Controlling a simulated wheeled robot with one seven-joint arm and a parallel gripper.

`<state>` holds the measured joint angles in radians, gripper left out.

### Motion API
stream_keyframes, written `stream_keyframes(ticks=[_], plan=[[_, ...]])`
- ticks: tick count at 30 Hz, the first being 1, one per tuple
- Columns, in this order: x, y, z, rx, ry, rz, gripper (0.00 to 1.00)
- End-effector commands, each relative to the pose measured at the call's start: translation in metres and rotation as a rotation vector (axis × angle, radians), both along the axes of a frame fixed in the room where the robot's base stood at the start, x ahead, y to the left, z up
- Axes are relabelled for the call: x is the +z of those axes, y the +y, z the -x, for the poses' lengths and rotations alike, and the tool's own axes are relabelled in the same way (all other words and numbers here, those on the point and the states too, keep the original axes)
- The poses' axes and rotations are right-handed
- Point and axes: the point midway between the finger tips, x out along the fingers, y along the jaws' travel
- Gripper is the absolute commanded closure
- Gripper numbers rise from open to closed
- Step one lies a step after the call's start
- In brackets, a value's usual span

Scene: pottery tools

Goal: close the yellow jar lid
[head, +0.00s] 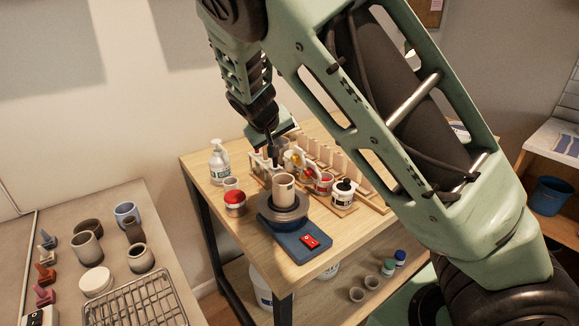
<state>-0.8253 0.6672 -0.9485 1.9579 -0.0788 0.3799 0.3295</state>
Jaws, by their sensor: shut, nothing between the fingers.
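The jar with yellow (298,159) stands in a row of small white jars on the wooden table, behind a red jar (323,183) and a black-topped jar (343,190). It is small and partly crowded by its neighbours, so I cannot tell how its lid sits. My gripper (274,159) points down just left of the yellow jar, over the back of the table. Its fingers are shut and empty. I cannot tell whether the fingertips touch anything there.
A pottery wheel (283,214) with a beige cylinder (284,190) on it stands in front of the jars. A red-lidded can (235,203) and a pump bottle (217,166) are to the left. A wooden rack (330,155) stands behind. The table's front-left corner is clear.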

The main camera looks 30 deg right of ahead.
Motion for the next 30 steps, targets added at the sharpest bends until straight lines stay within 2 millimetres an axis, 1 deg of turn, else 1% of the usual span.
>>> stream_keyframes(ticks=[2,5,12,18,24,30], plan=[[-0.003,-0.005,-0.002,-0.006,-0.003,0.000,1.00],[-0.014,-0.012,-0.007,-0.006,0.001,0.001,1.00],[-0.048,-0.034,-0.022,-0.004,0.005,0.003,1.00],[-0.069,-0.046,-0.032,-0.001,0.002,0.003,1.00],[-0.077,-0.049,-0.035,-0.001,0.002,0.002,1.00],[-0.077,-0.049,-0.035,0.001,0.002,0.001,1.00]])
